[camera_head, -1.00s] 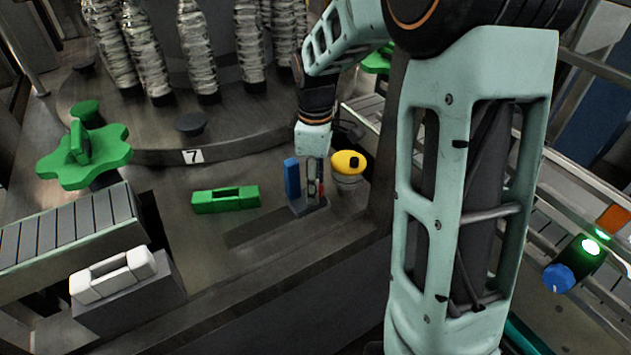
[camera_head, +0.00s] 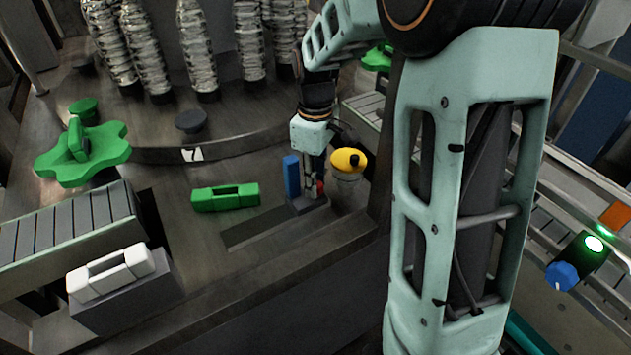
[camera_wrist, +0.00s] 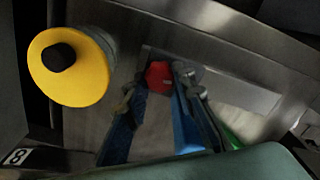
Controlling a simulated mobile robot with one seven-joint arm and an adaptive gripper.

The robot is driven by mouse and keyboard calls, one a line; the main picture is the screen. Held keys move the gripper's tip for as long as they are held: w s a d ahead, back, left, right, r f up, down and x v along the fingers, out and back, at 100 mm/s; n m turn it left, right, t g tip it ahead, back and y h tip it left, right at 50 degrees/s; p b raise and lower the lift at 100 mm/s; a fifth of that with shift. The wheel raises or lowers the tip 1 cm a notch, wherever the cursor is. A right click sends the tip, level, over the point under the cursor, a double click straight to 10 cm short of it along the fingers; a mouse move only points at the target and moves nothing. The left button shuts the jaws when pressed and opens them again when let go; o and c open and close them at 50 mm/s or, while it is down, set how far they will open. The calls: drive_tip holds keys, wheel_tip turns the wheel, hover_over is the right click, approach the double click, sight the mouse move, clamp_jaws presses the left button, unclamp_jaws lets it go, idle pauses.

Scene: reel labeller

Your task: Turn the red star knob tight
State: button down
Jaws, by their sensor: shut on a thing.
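The red star knob (camera_wrist: 160,77) shows between the two fingertips of my gripper (camera_wrist: 161,87) in the wrist view. The fingers are closed on its sides. In the head view my gripper (camera_head: 313,185) points down at a small grey block, and only a bit of red (camera_head: 320,185) shows beside the fingers. The knob's arms are mostly hidden there.
A blue upright piece (camera_head: 291,176) stands close left of my fingers. A yellow round cap (camera_head: 348,160) is close on the right. A green handle (camera_head: 226,197) lies left on the deck. A green star knob (camera_head: 82,155) and white handle (camera_head: 110,273) are farther left.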

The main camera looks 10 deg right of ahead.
drive_tip(key=shift+m, duration=0.8)
drive_tip(key=c, duration=1.6)
unclamp_jaws()
wheel_tip(320, 180, up, 12)
drive_tip(key=shift+r, duration=0.1)
